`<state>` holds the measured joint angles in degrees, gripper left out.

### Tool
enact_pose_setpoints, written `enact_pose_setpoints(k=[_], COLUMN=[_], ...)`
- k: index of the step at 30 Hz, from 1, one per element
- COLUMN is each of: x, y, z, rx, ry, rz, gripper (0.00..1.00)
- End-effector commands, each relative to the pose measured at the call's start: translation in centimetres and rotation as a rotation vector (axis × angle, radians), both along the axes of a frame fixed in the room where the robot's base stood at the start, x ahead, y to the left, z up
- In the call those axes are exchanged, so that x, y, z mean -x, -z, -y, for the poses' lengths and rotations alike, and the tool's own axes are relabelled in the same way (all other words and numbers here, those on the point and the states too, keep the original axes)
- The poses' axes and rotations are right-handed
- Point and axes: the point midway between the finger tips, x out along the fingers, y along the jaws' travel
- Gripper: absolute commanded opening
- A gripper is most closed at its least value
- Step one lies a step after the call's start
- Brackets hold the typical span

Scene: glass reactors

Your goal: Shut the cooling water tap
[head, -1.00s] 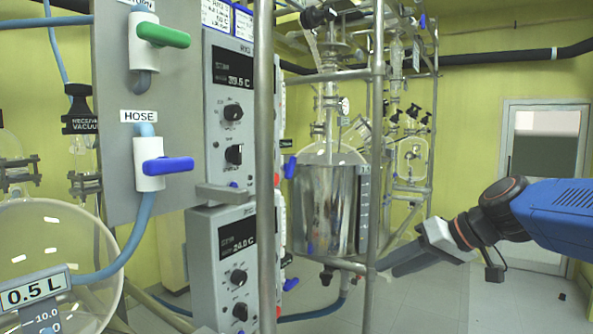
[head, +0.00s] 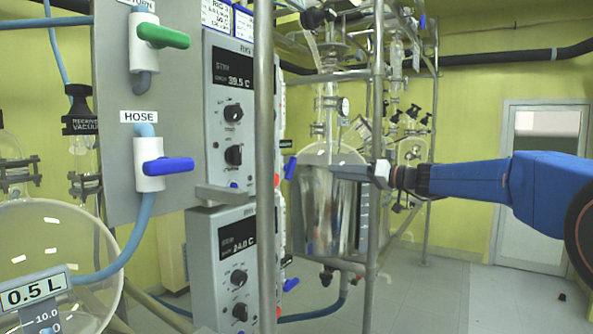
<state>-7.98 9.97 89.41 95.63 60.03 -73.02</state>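No tap in view is labelled as cooling water, so I cannot tell which one it is. On the grey panel, a tap with a blue handle (head: 168,166) sits under the label HOSE, its lever pointing right. Above it, a tap with a green handle (head: 163,37) also points right; its label is cut off. Smaller blue handles show beside the control boxes, an upper one (head: 290,167) and a lower one (head: 290,285). My gripper (head: 345,172) points left in front of the steel reactor vessel, right of these taps and apart from the panel. Its finger opening is unclear.
An upright metal pole (head: 264,120) stands before the control boxes (head: 228,150). A second pole (head: 372,240) stands close to my gripper. The steel vessel (head: 318,225) is behind it. A round glass flask (head: 60,235) is at lower left.

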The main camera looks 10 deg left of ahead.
Motion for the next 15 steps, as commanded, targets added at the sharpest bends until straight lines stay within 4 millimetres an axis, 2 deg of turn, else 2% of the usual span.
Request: enact_pose_setpoints(k=[15], x=[-3.1], y=[0.2], z=[-7.8], rx=[0.001], ry=[-0.002], rz=[-0.003], gripper=[0.36])
